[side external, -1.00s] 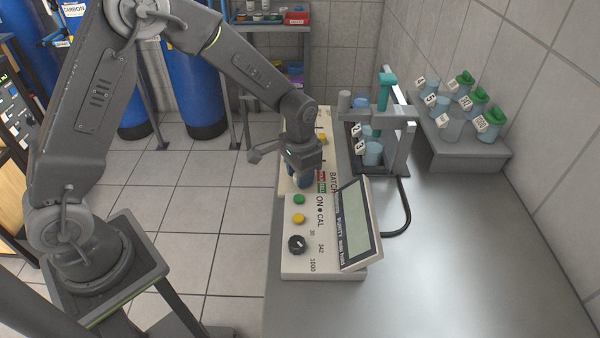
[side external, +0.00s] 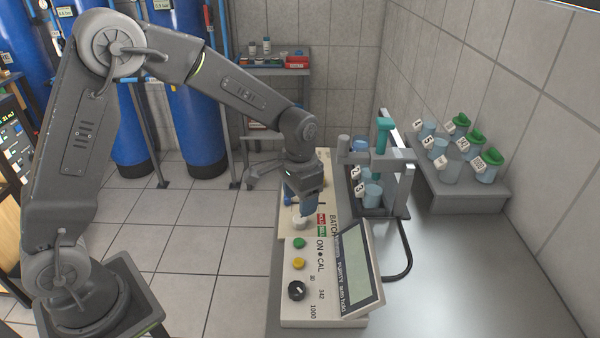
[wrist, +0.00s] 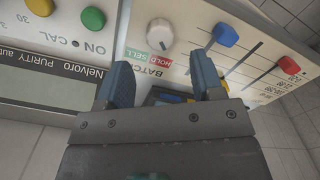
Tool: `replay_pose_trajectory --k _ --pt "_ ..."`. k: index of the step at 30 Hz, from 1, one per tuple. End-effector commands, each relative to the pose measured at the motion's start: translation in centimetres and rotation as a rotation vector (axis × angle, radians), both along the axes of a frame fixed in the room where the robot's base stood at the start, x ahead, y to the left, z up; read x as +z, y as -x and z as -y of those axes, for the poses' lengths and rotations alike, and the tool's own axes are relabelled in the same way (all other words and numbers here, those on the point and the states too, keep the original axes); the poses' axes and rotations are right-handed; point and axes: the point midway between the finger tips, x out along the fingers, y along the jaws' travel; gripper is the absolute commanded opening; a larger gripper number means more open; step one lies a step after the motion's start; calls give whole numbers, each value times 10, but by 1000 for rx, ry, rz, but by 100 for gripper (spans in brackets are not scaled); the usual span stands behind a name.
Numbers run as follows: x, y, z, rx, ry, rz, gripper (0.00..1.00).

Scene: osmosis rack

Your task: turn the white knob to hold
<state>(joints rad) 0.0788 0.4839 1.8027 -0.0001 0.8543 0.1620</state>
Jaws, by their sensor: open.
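The white knob (wrist: 160,31) sits on the cream control panel, above the green SELL label (wrist: 137,56) and the red HOLD label (wrist: 159,62) in the wrist view. In the side external view the white knob (side external: 299,223) shows just below my fingertips. My gripper (wrist: 163,80) is open, its two blue-grey fingers apart and empty. In the wrist view the knob lies beyond the gap between the fingertips, with no visible contact. In the side external view my gripper (side external: 305,210) points down over the panel.
Green (side external: 299,243) and yellow (side external: 299,264) buttons and a black knob (side external: 297,291) are on the nearer panel. Blue (wrist: 225,34) and red (wrist: 289,65) sliders are on the knob's other side. A tilted display (side external: 349,267) and a probe stand (side external: 400,185) stand to the right.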

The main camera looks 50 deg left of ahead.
Motion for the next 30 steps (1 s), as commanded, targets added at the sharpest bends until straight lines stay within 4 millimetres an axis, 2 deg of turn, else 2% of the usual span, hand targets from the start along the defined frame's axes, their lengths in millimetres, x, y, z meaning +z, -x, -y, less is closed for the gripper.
replay_pose_trajectory --k 1,3,10,15,26,30 --pt "14 -1 0 0 1 7 61" --pt "29 -1 0 0 0 5 61" --pt "67 -1 0 0 0 3 61" --pt "78 0 0 0 0 1 61" --pt "81 1 0 1 0 2 61" --pt "97 14 -3 16 3 36 61"
